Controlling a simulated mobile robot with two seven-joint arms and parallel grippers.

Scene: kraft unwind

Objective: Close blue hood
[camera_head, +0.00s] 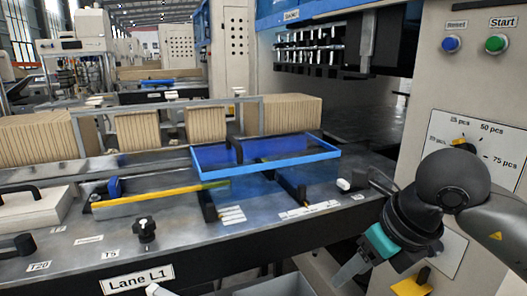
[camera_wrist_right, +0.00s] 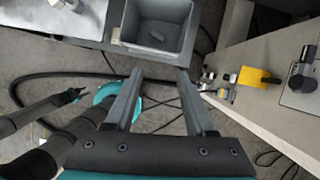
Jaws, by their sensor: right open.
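The blue hood (camera_head: 310,158) is a blue rectangular frame with a see-through panel, in the middle of the head view above the grey machine table. A black handle-like bar stands at its back left. Its frame appears raised over the table top; I cannot tell its exact angle. My right gripper (camera_head: 352,268) is low at the right, in front of the table edge and well apart from the hood. In the right wrist view (camera_wrist_right: 160,75) its two fingers are apart with nothing between them. The hood does not show there.
Brown kraft stacks (camera_head: 283,115) stand behind the hood. A yellow bar (camera_head: 160,195) and black knob (camera_head: 145,229) lie to its left. A control panel (camera_head: 470,140) with buttons and dial rises at right. A grey bin (camera_wrist_right: 157,30) sits below the table front.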

